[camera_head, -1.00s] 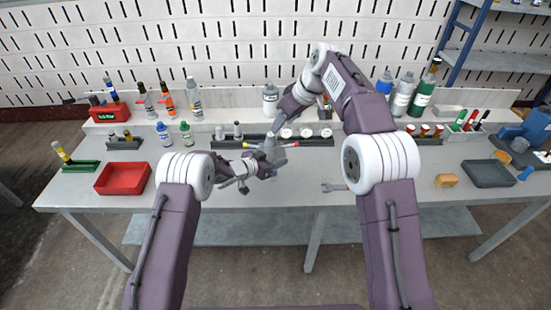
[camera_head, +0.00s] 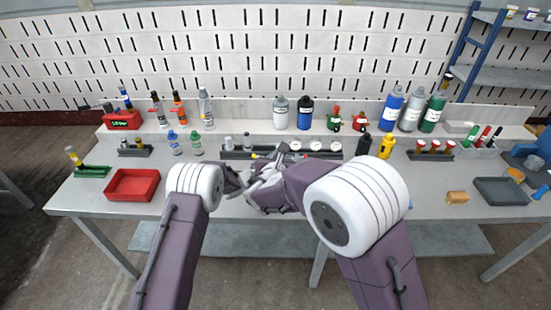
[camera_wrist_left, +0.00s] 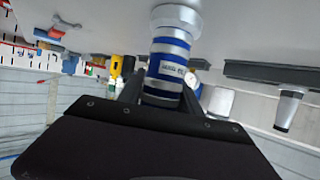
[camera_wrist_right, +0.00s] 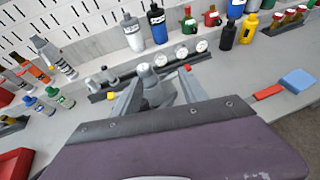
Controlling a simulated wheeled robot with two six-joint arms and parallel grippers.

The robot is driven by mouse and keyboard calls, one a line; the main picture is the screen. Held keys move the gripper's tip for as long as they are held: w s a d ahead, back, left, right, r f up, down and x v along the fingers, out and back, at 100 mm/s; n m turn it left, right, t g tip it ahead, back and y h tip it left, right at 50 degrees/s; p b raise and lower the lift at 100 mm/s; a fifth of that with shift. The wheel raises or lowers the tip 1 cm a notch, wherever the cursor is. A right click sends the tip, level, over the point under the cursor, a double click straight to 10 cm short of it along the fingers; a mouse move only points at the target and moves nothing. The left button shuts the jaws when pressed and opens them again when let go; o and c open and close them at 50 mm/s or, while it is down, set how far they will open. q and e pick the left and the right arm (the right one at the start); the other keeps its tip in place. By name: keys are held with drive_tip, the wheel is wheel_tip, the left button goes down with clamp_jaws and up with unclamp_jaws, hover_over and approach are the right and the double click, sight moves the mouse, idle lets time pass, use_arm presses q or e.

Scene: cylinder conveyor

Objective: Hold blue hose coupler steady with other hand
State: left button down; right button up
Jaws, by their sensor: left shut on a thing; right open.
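The blue hose coupler (camera_wrist_left: 168,62) is a banded blue and silver cylinder with a white label, seen in the left wrist view. My left gripper (camera_wrist_left: 160,92) is shut on it, one finger on each side. In the head view my left gripper (camera_head: 236,182) is low in front of the rack and the coupler is hidden by the arms. My right gripper (camera_head: 262,172) is close beside it. In the right wrist view my right gripper (camera_wrist_right: 155,88) is open, with a grey cylindrical part between its fingers; I cannot tell whether they touch it.
A dark rack (camera_head: 325,154) with several pieces stands just behind the grippers. Bottles line the back ledge. A red bin (camera_head: 132,184) is at the left, a dark tray (camera_head: 500,190) at the right.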

drive_tip(key=w+a+f, duration=0.1)
drive_tip(key=w+f, duration=0.3)
drive_tip(key=w, duration=0.6)
drive_tip(key=shift+y, duration=0.4)
clamp_jaws()
idle(1.4)
